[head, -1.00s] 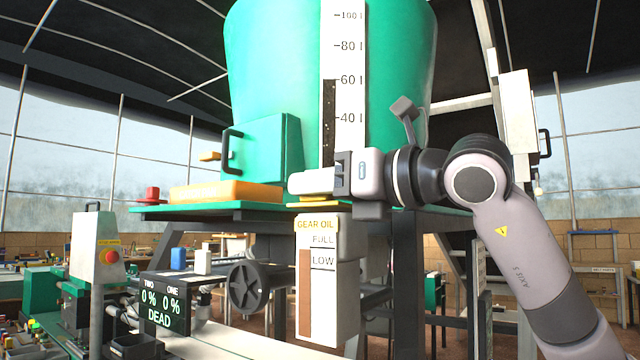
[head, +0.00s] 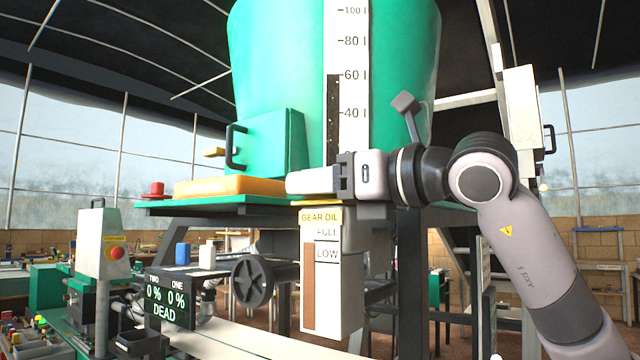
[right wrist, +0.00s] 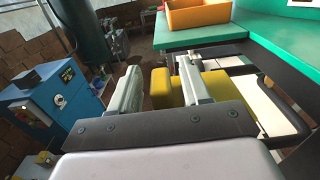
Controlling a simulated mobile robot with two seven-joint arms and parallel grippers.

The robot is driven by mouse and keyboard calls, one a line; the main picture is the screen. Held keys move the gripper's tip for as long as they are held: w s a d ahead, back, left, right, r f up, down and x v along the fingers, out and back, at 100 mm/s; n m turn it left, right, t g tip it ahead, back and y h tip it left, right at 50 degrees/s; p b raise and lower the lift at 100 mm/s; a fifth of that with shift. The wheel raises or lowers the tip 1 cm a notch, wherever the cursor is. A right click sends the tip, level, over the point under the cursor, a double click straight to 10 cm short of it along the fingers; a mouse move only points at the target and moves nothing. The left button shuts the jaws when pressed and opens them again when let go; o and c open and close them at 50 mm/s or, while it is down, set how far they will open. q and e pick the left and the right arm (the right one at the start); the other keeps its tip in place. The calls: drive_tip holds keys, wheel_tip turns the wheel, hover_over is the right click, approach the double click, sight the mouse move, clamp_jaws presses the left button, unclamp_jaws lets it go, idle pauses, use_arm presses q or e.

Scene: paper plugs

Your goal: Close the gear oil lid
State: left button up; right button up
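The gear oil tank (head: 333,285) is a white box with a yellow "GEAR OIL" label and a brown level strip, hanging by the table's front edge. Its yellow lid shows as a thin, roughly level edge (head: 314,202) over the tank top, just under my right gripper (head: 312,181). In the right wrist view my right gripper (right wrist: 160,92) has its two fingers well apart. The yellow lid (right wrist: 160,88) shows between them and also to the right of the right finger. Contact with the lid cannot be told. My left gripper is not in view.
A green table (head: 225,207) carries an orange tray (head: 228,186) and a large green hopper (head: 280,50) behind the gripper. A black handwheel (head: 252,282) is left of the tank. A screen reading "DEAD" (head: 167,301) stands lower left. A blue machine (right wrist: 45,105) shows in the wrist view.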

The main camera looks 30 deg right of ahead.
drive_tip(key=b+v, duration=0.1)
drive_tip(key=v, duration=0.6)
drive_tip(key=shift+s, duration=0.1)
idle(0.5)
